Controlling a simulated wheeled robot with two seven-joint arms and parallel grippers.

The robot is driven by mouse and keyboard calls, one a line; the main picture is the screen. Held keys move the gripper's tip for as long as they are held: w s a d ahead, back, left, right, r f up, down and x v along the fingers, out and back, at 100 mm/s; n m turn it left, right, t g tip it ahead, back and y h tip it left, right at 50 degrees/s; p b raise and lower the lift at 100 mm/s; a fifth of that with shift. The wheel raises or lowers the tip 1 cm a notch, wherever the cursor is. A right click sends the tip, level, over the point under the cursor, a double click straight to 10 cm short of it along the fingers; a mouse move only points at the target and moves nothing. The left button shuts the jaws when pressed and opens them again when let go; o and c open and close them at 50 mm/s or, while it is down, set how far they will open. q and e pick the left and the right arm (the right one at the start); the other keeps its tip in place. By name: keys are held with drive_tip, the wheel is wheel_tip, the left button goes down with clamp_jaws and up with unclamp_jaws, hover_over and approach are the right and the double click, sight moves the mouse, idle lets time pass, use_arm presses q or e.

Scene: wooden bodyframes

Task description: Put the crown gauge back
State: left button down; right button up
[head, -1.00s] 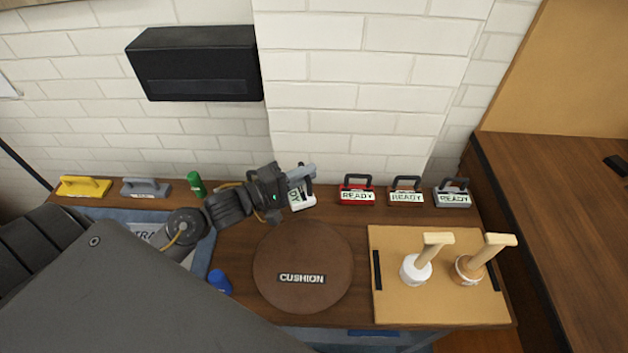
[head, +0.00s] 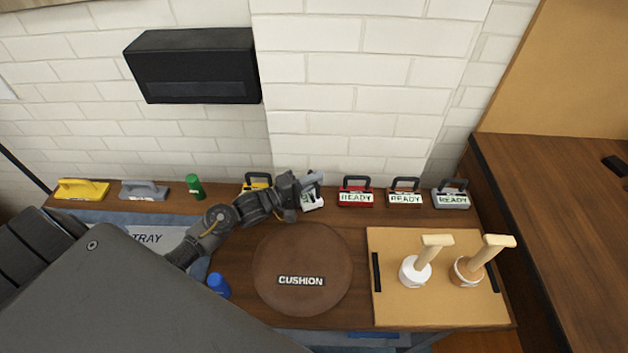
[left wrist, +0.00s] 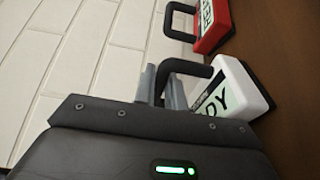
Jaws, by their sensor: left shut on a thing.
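My left gripper (head: 311,182) is shut on the black handle of a white block (head: 313,201) with a READY label. In the left wrist view the white block (left wrist: 228,88) shows its handle between the two grey fingers (left wrist: 162,86). The block is at the back of the table, in line with the other handled blocks, partly hidden by the gripper. I cannot tell whether its base touches the table. No readable label says crown gauge. My right gripper is not in view.
A red block (head: 356,198) stands close to the right, then two more READY blocks. A yellow-topped block (head: 257,181) is partly behind my arm. The round brown cushion (head: 302,255) lies in front. A board (head: 390,310) with two wooden-handled tools is at right.

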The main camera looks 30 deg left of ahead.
use_arm(q)
drive_tip(key=shift+f, duration=0.1)
drive_tip(key=c, duration=1.5)
unclamp_jaws()
drive_tip(key=shift+o, duration=0.2)
drive_tip(key=shift+r, duration=0.2)
drive_tip(key=b+v, duration=0.1)
drive_tip(key=v, duration=1.1)
drive_tip(key=shift+b, duration=0.3)
drive_tip(key=shift+f, duration=0.1)
